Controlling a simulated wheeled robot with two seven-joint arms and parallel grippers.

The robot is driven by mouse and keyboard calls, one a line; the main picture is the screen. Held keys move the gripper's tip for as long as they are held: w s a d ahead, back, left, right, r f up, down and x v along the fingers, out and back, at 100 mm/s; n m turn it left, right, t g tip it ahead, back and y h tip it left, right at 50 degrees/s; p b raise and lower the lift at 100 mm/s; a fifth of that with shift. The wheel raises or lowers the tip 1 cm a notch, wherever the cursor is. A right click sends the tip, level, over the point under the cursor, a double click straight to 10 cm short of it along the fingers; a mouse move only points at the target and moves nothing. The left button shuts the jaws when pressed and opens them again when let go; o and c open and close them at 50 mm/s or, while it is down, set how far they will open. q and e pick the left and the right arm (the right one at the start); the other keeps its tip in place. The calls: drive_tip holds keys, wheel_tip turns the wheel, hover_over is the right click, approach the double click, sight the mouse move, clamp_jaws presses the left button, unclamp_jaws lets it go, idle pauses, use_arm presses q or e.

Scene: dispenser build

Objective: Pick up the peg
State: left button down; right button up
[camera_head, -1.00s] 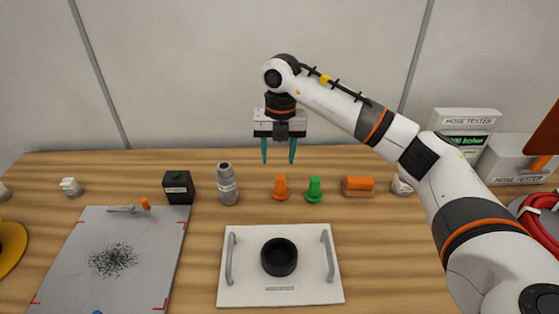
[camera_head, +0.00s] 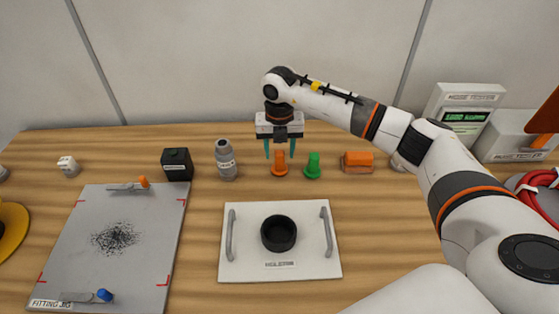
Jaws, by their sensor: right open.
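An orange peg (camera_head: 279,165) and a green peg (camera_head: 313,167) stand upright side by side on the wooden table; the task does not say which peg is meant. My right gripper (camera_head: 280,152) points straight down with its two teal fingers apart. In the picture its fingers appear on either side of the top of the orange peg, with nothing held. I cannot tell whether a finger touches the peg. My left gripper is not in view.
A white tray (camera_head: 236,266) with two handles and a black ring stands in front. A grey bottle (camera_head: 226,163) and black box (camera_head: 177,165) are to the left, an orange block (camera_head: 357,162) to the right. A grey fitting jig (camera_head: 77,260) lies front left.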

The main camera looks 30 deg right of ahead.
drive_tip(key=shift+f, duration=0.9)
drive_tip(key=shift+c, duration=0.3)
drive_tip(key=c, duration=1)
drive_tip(key=shift+r, duration=0.1)
